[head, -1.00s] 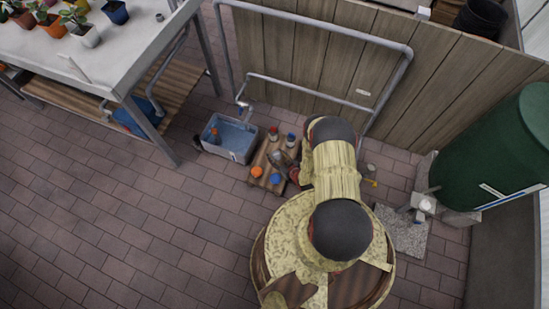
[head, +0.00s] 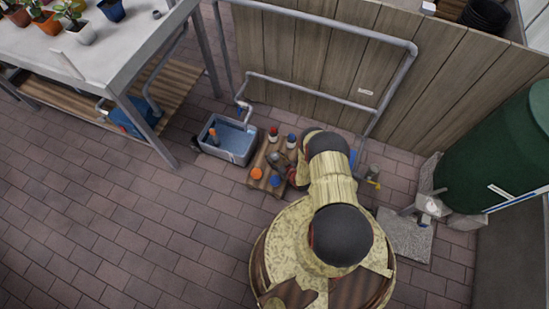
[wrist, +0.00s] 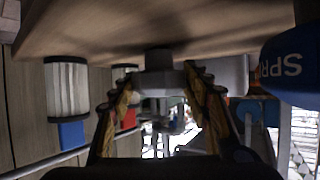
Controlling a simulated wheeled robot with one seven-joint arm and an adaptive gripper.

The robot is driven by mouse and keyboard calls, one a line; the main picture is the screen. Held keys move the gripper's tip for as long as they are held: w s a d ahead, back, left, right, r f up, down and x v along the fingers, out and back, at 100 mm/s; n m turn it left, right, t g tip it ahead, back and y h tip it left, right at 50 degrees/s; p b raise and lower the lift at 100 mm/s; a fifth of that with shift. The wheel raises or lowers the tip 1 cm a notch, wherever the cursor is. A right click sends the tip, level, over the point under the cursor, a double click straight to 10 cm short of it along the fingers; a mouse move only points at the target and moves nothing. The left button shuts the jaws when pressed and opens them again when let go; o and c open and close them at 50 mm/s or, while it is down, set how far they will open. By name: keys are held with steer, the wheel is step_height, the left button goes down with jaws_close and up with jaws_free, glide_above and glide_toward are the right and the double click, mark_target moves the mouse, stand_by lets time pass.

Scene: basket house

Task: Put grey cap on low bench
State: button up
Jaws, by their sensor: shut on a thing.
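The low bench (head: 262,158) is a small slatted wooden stand on the paving; its wooden surface (wrist: 200,22) fills the top of the wrist view, which looks upside down. My gripper (wrist: 162,92) is shut on a grey piece, apparently the grey cap (wrist: 160,82), held between the two fingers. The cap is close to the wooden surface; I cannot tell whether it touches. In the head view my gripper (head: 282,160) is over the right part of the bench, and the cap cannot be made out there.
On the bench are an orange-topped item (head: 257,173), a blue-topped one (head: 275,181), a red-topped one (head: 273,133) and another blue-topped one (head: 291,140). A grey water tub (head: 229,140) stands left. A pipe frame and fence (head: 310,55) are behind; open paving lies left.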

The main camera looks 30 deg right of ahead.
steer(key=shift+f, duration=0.1)
steer(key=o, duration=1.1)
steer(key=shift+o, duration=0.2)
